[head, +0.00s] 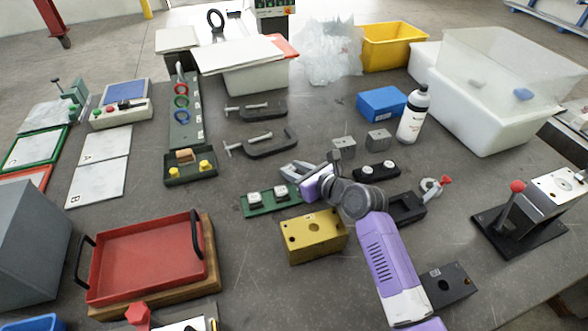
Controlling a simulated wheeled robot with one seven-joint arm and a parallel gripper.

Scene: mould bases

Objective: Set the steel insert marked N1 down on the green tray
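My gripper (296,181) is low over the table in the middle of the head view, at the end of my purple arm. Its fingers are small and partly hidden, so I cannot tell whether it is open or holds anything. Just left of it, a flat green tray (290,202) carries two small pale steel pieces (254,197). Two grey steel blocks (343,145) (378,138) stand beyond the gripper, to the right. No N1 mark is legible on any piece. A separate dark green tray (190,178) holds yellow knobs and a wooden block.
A yellow block (314,238) sits in front of the gripper. A black holder (378,171) with two pale round parts and a white bottle (413,116) are to the right. Black clamps (267,145) lie behind. A red tray (140,265) is at front left.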

